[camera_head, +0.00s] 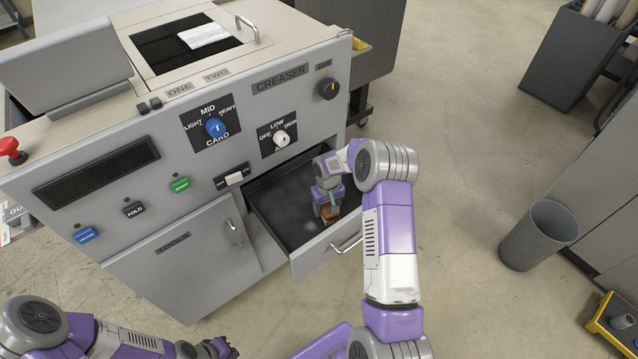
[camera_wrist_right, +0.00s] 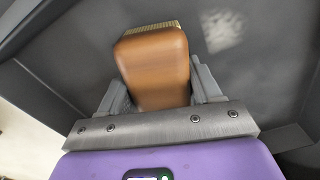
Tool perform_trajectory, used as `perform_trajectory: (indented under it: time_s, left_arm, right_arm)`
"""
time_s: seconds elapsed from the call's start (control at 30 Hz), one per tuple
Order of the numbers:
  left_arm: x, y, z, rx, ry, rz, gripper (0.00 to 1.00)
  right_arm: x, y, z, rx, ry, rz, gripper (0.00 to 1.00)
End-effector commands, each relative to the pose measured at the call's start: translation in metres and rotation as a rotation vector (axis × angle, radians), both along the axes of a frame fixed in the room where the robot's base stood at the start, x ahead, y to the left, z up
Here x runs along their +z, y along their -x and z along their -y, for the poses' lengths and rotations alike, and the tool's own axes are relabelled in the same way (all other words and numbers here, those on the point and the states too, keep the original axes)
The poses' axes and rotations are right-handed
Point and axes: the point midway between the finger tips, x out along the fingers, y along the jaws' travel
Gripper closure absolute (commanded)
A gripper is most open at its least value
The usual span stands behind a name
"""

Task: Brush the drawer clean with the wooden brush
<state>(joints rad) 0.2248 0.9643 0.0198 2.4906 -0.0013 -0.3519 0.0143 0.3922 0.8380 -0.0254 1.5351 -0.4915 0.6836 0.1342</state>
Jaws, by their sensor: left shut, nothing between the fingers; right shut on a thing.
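The drawer (camera_head: 277,207) is pulled out from the front of the grey machine, with a dark inside. My right gripper (camera_head: 328,211) is down inside the drawer, shut on the wooden brush (camera_head: 331,215). In the right wrist view the brush (camera_wrist_right: 155,65) is a brown wooden block with pale bristles at its far edge, between the fingers of my right gripper (camera_wrist_right: 160,92). A pale dusty patch (camera_wrist_right: 222,30) lies on the drawer floor beyond the brush, to its right. My left gripper (camera_head: 222,348) is shut and empty at the bottom of the head view, away from the drawer.
The grey machine (camera_head: 215,95) carries knobs and buttons on its front. The drawer handle (camera_head: 347,244) sticks out in front. A closed tools door (camera_head: 190,255) is left of the drawer. A grey bin (camera_head: 540,235) stands on the floor at right, with clear floor between.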

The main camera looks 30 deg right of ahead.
Motion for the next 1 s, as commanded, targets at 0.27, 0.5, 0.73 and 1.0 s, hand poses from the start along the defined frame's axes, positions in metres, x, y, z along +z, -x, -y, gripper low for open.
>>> perform_trajectory:
  time_s: [0.27,0.5,0.73,1.0]
  left_arm:
    - [0.019,0.0,0.0,0.0,0.0,0.0,1.0]
    - [0.033,0.0,0.0,0.0,0.0,0.0,1.0]
    - [0.045,0.0,0.0,0.0,0.0,0.0,1.0]
    - [0.047,0.0,0.0,0.0,0.0,0.0,1.0]
  right_arm:
    - [0.035,-0.001,-0.002,0.003,0.0,0.001,0.95]
    - [0.057,-0.001,-0.003,0.004,0.0,0.001,0.95]
    - [0.076,-0.001,-0.003,0.004,0.0,0.0,0.95]
    - [0.08,-0.001,-0.003,0.004,0.0,-0.001,0.95]
